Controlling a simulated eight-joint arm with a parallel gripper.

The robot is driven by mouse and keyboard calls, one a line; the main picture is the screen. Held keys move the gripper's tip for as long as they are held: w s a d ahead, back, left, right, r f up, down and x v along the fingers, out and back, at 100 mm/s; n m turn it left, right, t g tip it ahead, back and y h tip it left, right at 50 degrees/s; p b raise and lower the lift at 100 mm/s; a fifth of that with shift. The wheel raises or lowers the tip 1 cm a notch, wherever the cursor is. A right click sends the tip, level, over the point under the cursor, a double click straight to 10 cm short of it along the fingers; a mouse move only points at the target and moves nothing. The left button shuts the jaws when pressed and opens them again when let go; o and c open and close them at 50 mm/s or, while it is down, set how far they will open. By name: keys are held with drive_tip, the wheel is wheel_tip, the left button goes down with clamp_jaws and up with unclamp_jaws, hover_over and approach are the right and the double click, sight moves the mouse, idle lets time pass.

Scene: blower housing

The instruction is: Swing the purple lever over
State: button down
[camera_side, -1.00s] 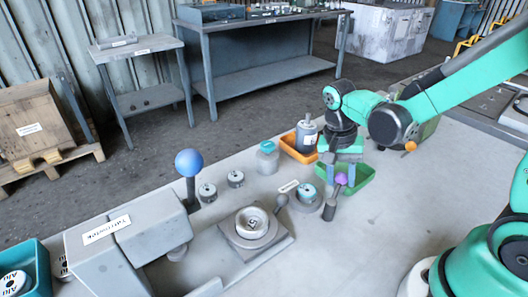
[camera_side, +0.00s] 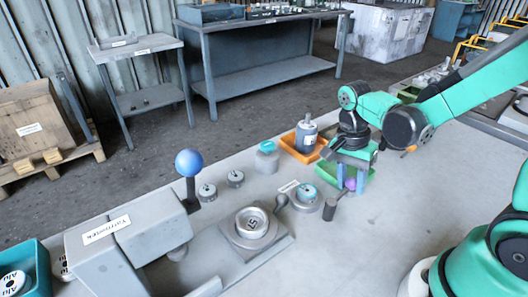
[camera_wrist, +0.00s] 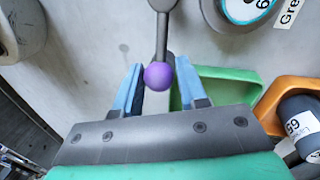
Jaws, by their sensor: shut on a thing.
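The purple lever's round knob (camera_side: 351,184) tops a short dark stem on a grey base (camera_side: 330,208), at the right of the group of parts on the bench. The stem leans to the right in the side view. My gripper (camera_side: 350,181) points down with its blue fingers at the knob. In the wrist view the purple knob (camera_wrist: 158,77) is between the two fingers of my gripper (camera_wrist: 159,70), and the stem runs away to the top edge. The gripper is shut on the knob. The fingers partly hide the knob in the side view.
A green tray (camera_side: 308,171) lies behind my gripper, with an orange tray (camera_side: 290,144) holding a grey cylinder (camera_side: 306,134) beyond it. A round part with a teal top (camera_side: 307,193) stands left of the lever. The bench to the right is clear.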

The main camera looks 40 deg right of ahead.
drive_tip(key=shift+s, duration=0.15)
drive_tip(key=c, duration=0.6)
unclamp_jaws()
drive_tip(key=shift+o, duration=0.2)
drive_tip(key=shift+r, duration=0.1)
drive_tip(key=shift+w+a+r, duration=0.1)
drive_tip(key=shift+w+r, duration=0.1)
drive_tip(key=shift+r, duration=0.7)
drive_tip(key=shift+w+d+r, duration=0.1)
drive_tip(key=shift+w+r, duration=0.05)
drive_tip(key=shift+r, duration=0.75)
drive_tip(key=shift+w+a+r, duration=0.1)
drive_tip(key=shift+w+r, duration=0.1)
drive_tip(key=shift+r, duration=0.7)
